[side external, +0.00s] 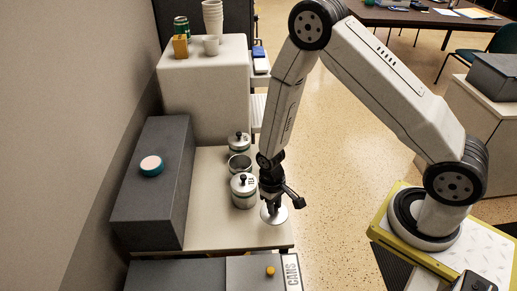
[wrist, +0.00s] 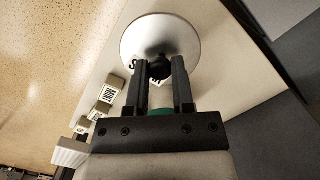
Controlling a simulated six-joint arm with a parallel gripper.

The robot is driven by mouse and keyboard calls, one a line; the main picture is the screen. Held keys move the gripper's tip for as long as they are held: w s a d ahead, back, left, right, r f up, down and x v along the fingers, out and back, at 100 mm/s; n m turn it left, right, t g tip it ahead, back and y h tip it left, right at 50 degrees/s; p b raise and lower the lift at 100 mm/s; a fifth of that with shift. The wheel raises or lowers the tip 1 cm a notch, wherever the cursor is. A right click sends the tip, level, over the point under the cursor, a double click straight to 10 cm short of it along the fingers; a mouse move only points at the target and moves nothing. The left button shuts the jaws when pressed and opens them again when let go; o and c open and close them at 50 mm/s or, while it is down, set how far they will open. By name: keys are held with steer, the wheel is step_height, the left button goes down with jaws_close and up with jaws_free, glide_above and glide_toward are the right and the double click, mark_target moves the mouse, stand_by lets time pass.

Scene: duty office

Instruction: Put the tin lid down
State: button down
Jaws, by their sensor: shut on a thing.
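The tin lid (side external: 267,214) is a round, pale metal disc with a black knob. My gripper (side external: 273,204) is shut on that knob, and the lid lies flat under it near the table's right edge. In the wrist view the lid (wrist: 190,40) shows beyond my gripper (wrist: 160,68), whose two fingers sit on either side of the knob. I cannot tell whether the lid touches the table. An open tin (side external: 240,167) without a lid stands to the left, between a lidded tin (side external: 244,195) in front and another lidded tin (side external: 238,147) behind.
The pale table (side external: 205,215) is bare left of the tins. A dark grey box (side external: 150,205) bears a teal-rimmed round thing (side external: 151,167). A white cabinet (side external: 203,80) with cups stands behind. Small labelled blocks (wrist: 112,90) line the table edge in the wrist view.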

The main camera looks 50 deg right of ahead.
steer(key=shift+f, duration=0.4)
steer(key=shift+f, duration=1.8)
steer(key=shift+f, duration=0.1)
steer(key=shift+c, duration=2.4)
jaws_free()
step_height(320, 180, up, 12)
steer(key=w, duration=0.1)
steer(key=shift+w, duration=0.2)
